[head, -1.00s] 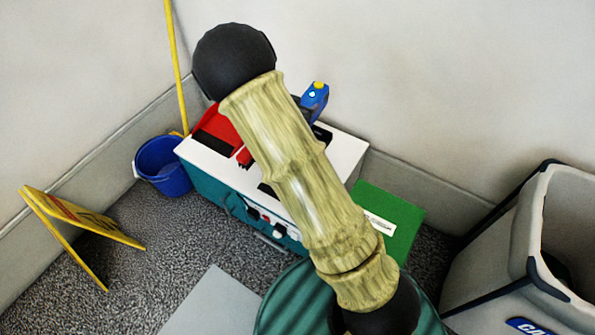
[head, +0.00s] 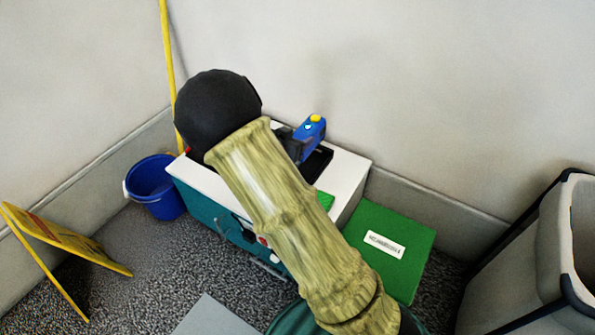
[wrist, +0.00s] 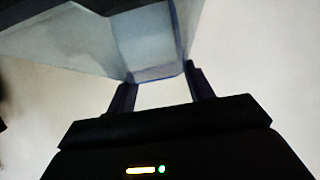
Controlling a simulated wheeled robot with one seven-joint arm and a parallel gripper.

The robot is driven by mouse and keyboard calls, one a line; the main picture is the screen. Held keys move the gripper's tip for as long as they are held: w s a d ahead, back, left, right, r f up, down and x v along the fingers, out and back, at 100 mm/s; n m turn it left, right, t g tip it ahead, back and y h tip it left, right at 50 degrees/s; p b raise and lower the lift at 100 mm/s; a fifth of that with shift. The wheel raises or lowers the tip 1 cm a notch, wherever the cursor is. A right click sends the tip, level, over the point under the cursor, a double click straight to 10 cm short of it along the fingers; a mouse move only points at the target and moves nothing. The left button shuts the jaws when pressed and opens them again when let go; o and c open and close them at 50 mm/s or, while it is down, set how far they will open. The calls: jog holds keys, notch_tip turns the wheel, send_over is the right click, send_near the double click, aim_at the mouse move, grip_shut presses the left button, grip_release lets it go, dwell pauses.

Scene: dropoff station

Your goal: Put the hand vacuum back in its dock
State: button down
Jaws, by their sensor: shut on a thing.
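The blue hand vacuum (head: 312,127), with a yellow button on it, is over the rear of a white-topped cabinet in the head view. My gripper is shut on it; the gripper itself is mostly hidden behind my arm there. In the wrist view my gripper (wrist: 161,84) has both dark fingers against a pale blue, blurred part of the vacuum (wrist: 150,45). A black dock-like piece (head: 318,164) shows on the cabinet top just below the vacuum in the picture. I cannot tell whether the two touch.
The teal cabinet with white top (head: 350,176) stands near the wall. A green panel (head: 400,274) lies to its right, a grey bin (head: 520,235) at far right. A blue bucket (head: 160,190), yellow pole (head: 169,65) and yellow floor sign (head: 70,242) are left.

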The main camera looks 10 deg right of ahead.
notch_tip(320, 180, down, 5)
jog(key=b, duration=0.3)
notch_tip(320, 180, down, 4)
jog(key=b, duration=0.3)
jog(key=shift+w, duration=0.15)
jog(key=shift+s+r, duration=0.1)
jog(key=shift+s, duration=0.1)
jog(key=shift+f, duration=0.25)
jog(key=c, duration=0.6)
grip_release()
